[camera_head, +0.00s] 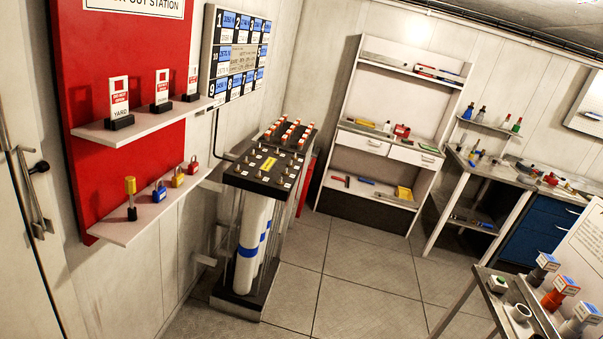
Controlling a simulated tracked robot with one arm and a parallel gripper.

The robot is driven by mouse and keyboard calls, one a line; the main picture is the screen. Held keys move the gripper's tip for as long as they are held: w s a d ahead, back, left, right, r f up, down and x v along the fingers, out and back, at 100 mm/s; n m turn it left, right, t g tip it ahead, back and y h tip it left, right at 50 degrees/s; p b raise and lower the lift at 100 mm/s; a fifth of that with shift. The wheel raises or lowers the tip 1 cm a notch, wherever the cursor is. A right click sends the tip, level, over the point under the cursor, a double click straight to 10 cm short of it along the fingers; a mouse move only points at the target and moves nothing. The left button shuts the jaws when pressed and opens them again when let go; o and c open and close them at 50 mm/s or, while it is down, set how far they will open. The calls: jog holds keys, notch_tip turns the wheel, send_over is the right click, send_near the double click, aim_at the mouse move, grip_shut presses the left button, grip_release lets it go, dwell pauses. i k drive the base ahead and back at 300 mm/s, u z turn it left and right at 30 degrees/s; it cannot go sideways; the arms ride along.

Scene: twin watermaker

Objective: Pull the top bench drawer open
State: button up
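A blue drawer cabinet (540,232) stands under the workbench (490,172) at the right, on the far side of the room. Its top drawer (553,207) looks shut, with a small pale handle near its upper right. The lower drawer fronts are partly hidden by a white panel and a small table in front. My gripper does not show in this view.
A shelf unit (345,198) with two white drawers stands at the back wall. A rack with white cylinders (252,235) stands left of centre, beside a red lockout board (90,60). A small table (470,307) with fittings blocks the lower right. The tiled floor (375,270) between is clear.

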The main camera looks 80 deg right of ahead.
aim_at(559, 201)
jog(key=z, duration=2.85)
jog(key=i, duration=5.7)
jog(key=z, duration=0.1)
